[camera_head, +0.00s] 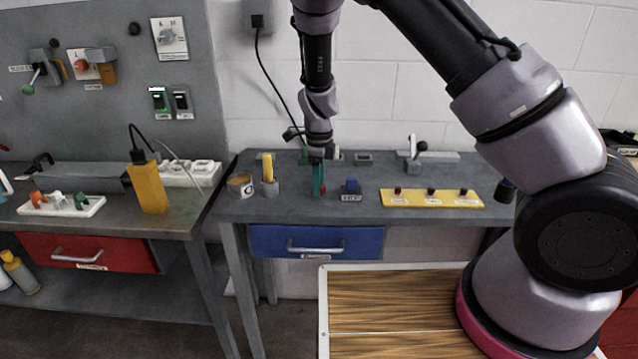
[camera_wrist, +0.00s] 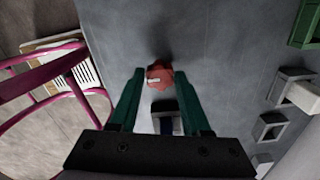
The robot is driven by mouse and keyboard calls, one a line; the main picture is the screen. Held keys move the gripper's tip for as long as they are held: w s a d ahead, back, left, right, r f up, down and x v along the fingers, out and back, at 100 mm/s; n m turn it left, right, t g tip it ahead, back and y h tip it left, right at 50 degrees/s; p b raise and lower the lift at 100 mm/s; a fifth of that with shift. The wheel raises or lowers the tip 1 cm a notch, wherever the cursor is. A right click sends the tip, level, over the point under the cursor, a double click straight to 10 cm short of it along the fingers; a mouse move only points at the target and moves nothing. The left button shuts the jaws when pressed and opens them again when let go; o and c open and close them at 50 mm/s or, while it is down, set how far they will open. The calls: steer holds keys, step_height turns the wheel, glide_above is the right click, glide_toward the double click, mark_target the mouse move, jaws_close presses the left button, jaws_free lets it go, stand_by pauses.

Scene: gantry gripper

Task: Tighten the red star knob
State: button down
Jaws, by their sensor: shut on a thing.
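The red star knob (camera_wrist: 157,77) sits between the fingertips of my gripper (camera_wrist: 160,74) in the wrist view. It has a small white mark on its face. My gripper is shut on it, with one green finger on each side. In the head view my gripper (camera_head: 319,183) points straight down over the grey workbench (camera_head: 290,212), and only a little of the red knob (camera_head: 323,188) shows beside the green fingers. The knob's base and thread are hidden, so I cannot tell how tight it is.
A blue knob on a labelled block (camera_head: 352,186) stands just right of my gripper. A yellow-handled piece (camera_head: 268,168) and a round tin (camera_head: 240,185) stand to the left. A yellow panel with dark knobs (camera_head: 432,199) lies to the right. A blue drawer (camera_head: 316,241) is below.

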steer(key=shift+c, duration=1.9)
jaws_free()
step_height(320, 180, up, 11)
steer(key=shift+f, duration=0.1)
